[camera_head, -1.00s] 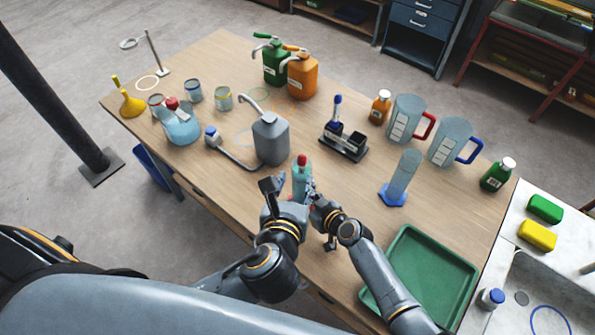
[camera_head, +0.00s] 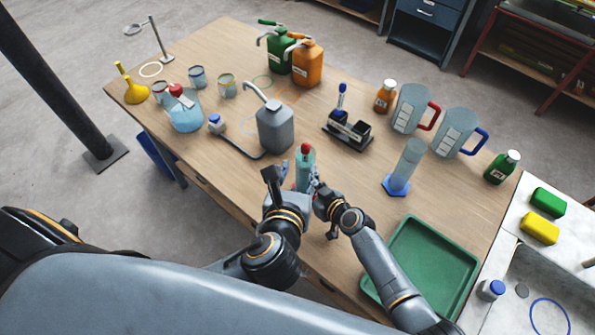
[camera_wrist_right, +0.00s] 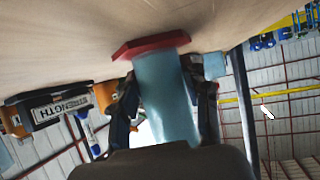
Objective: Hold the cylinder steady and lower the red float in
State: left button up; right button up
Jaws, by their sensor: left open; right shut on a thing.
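A clear cylinder with bluish contents (camera_head: 304,176) stands at the table's front edge, with the red float (camera_head: 305,150) showing at its top. How far the float sits inside cannot be told. My right gripper (camera_head: 316,184) is shut on the cylinder from the right. In the right wrist view the cylinder (camera_wrist_right: 167,95) runs between the fingers of my right gripper (camera_wrist_right: 168,108), with its red six-sided base (camera_wrist_right: 152,44) beyond them. My left gripper (camera_head: 278,173) is open, just left of the cylinder, and appears empty; its wrist partly hides the cylinder's lower part.
A grey canister (camera_head: 275,128) stands close behind the cylinder. A blue-based cylinder (camera_head: 405,168) and a green tray (camera_head: 425,262) are to the right. Jugs (camera_head: 410,108), bottles and a marker stand (camera_head: 347,132) fill the back right. Bare tabletop lies between these.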

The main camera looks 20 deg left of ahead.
jog(key=o, duration=0.9)
jog(key=v, duration=1.2)
jog(key=shift+s, duration=0.1)
jog(key=shift+f, duration=0.1)
